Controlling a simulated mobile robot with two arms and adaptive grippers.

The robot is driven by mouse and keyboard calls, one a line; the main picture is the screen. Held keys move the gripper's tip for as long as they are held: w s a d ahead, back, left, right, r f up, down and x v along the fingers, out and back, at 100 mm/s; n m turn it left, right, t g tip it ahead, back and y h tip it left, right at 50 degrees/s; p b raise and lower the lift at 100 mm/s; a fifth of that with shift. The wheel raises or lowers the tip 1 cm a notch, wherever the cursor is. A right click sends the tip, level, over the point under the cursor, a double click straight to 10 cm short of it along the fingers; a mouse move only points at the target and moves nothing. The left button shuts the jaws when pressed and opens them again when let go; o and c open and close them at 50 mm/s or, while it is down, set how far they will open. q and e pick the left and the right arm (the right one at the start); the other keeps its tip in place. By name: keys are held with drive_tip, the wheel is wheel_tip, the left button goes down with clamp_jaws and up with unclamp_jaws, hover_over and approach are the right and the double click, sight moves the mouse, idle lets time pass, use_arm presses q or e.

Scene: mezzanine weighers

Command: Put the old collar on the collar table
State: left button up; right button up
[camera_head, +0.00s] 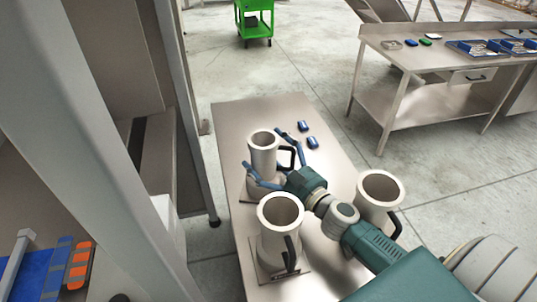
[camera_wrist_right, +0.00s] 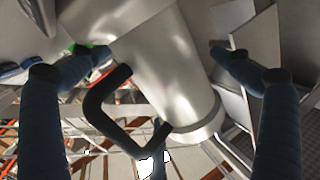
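Three steel, mug-shaped collars with black handles stand upright on the steel table (camera_head: 226,128): one at the far left (camera_head: 263,158), one at the near left (camera_head: 279,240) and one at the right (camera_head: 377,197). I cannot tell which is the old one. My right gripper (camera_head: 261,148) reaches across from the right, its blue fingers either side of the far-left collar. In the right wrist view that collar (camera_wrist_right: 160,65) lies between the widely spread fingers (camera_wrist_right: 150,57), its handle toward the left finger. No grip on it shows. My left gripper is not in view.
A grey frame post (camera_head: 90,150) stands close on the left. A steel bench (camera_head: 440,58) with trays and a green cart (camera_head: 254,20) stand farther back, with open floor between.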

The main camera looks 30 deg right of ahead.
drive_tip(key=shift+r, duration=0.1)
drive_tip(key=shift+s, duration=0.25)
drive_tip(key=s, duration=0.2)
drive_tip(key=s+b, duration=0.1)
drive_tip(key=s, duration=0.1)
drive_tip(key=s+d+b, duration=0.1)
drive_tip(key=s, duration=0.1)
drive_tip(key=shift+s, duration=0.5)
drive_tip(key=shift+r, duration=0.15)
